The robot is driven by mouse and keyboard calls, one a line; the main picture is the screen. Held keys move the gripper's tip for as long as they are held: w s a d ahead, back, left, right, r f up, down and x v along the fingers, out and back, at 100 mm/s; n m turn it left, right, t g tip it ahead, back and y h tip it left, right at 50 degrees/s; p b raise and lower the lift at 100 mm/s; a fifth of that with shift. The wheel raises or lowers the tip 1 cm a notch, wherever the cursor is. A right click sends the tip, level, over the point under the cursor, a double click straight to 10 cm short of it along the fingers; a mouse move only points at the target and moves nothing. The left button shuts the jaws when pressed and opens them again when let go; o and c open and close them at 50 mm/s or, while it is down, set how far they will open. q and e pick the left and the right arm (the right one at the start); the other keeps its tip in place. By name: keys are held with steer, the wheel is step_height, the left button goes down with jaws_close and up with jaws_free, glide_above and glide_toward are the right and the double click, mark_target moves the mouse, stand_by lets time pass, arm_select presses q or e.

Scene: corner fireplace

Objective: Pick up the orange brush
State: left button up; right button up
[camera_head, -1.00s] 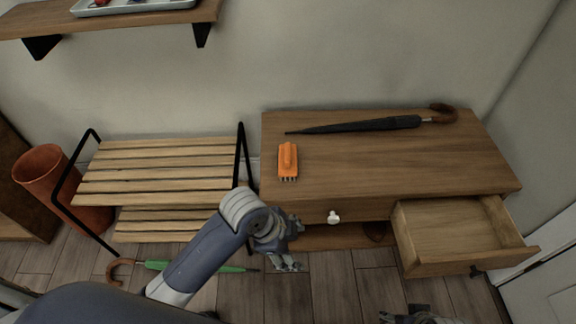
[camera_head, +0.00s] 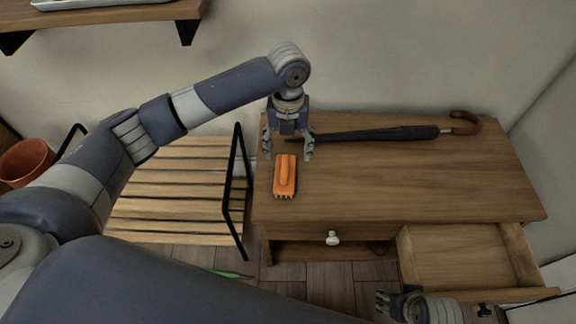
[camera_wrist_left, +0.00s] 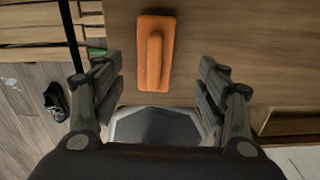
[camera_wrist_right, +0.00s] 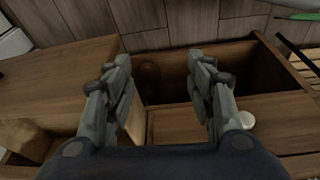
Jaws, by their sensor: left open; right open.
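The orange brush (camera_head: 285,177) lies on the left end of the wooden cabinet top (camera_head: 400,180), bristles at its front edge. In the left wrist view the brush (camera_wrist_left: 155,54) shows between and ahead of the fingers. My left gripper (camera_head: 288,157) is open and empty, pointing down above the cabinet, just behind the brush in the head view. In the left wrist view its fingers (camera_wrist_left: 160,92) are spread wide. My right gripper (camera_head: 383,302) is low in front of the cabinet; in the right wrist view its fingers (camera_wrist_right: 163,70) are open with nothing held.
A black umbrella (camera_head: 385,133) with a brown handle lies along the back of the cabinet top. The right drawer (camera_head: 455,260) stands open. A slatted rack (camera_head: 175,190) with a black frame is on the left. The right cabinet top is clear.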

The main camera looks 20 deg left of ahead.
mark_target(285, 163)
arm_select(q)
step_height(285, 163, down, 4)
steer(key=shift+s+f+b, duration=0.1)
steer(key=shift+f+b, duration=0.1)
steer(key=shift+b, duration=0.2)
steer(key=f, duration=0.1)
steer(key=f+b, duration=0.1)
steer(key=f, duration=0.2)
steer(key=shift+s+a+f, duration=0.1)
steer(key=shift+s+a, duration=0.05)
steer(key=shift+a, duration=0.2)
steer(key=shift+f+b, duration=0.35)
steer(key=shift+f, duration=0.15)
arm_select(e)
steer(key=v, duration=0.7)
steer(key=shift+r+t, duration=0.3)
steer(key=shift+r, duration=0.1)
arm_select(q)
steer(key=shift+c, duration=0.6)
arm_select(e)
steer(key=shift+d, duration=0.15)
arm_select(q)
steer(key=c, duration=1.1)
